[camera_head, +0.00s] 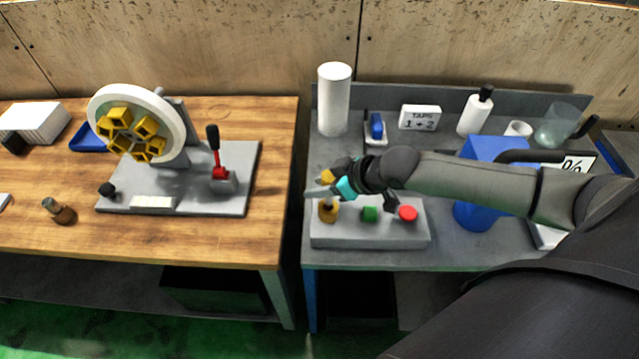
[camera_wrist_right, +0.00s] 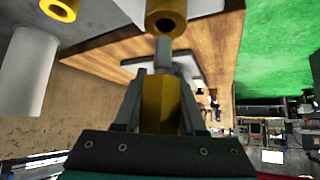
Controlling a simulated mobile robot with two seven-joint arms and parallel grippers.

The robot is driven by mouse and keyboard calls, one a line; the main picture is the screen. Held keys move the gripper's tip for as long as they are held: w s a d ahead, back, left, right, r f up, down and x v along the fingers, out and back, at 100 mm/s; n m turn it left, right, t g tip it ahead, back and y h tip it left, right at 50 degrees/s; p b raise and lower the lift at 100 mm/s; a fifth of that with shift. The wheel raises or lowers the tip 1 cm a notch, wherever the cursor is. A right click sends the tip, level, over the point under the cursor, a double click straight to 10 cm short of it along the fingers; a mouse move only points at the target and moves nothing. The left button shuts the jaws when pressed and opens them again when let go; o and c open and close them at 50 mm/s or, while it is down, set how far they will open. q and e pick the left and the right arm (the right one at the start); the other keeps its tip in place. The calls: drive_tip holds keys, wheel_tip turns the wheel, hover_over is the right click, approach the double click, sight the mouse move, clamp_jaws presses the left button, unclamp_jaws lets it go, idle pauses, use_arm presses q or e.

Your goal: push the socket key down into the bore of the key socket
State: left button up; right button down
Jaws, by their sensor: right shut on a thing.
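The socket key has a yellow handle (camera_head: 327,177) and a grey shank, which shows best in the right wrist view (camera_wrist_right: 163,55). My right gripper (camera_head: 325,188) is shut on the handle, with one finger on each side (camera_wrist_right: 160,105). The key socket is a brass-coloured round piece (camera_head: 328,213) at the left end of a grey block. Its dark bore shows in the wrist view (camera_wrist_right: 166,23). The key is above the socket, shank towards it. In the wrist view the shank end overlaps the socket's near rim, just short of the bore. My left gripper is not in view.
The grey block (camera_head: 370,236) also carries a green button (camera_head: 370,213) and a red button (camera_head: 408,213). A white cylinder (camera_head: 334,100) stands behind. A blue container (camera_head: 478,212) is to the right. A gap separates this bench from the wooden table (camera_head: 60,225).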

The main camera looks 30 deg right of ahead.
drive_tip(key=shift+p, duration=0.65)
idle(0.8)
drive_tip(key=shift+f+b, duration=1.45)
drive_tip(key=shift+f, duration=0.8)
drive_tip(key=shift+c, duration=2)
unclamp_jaws()
drive_tip(key=p+v, duration=0.6)
drive_tip(key=v, duration=0.9)
drive_tip(key=shift+p, duration=0.3)
drive_tip(key=shift+d+r, duration=0.1)
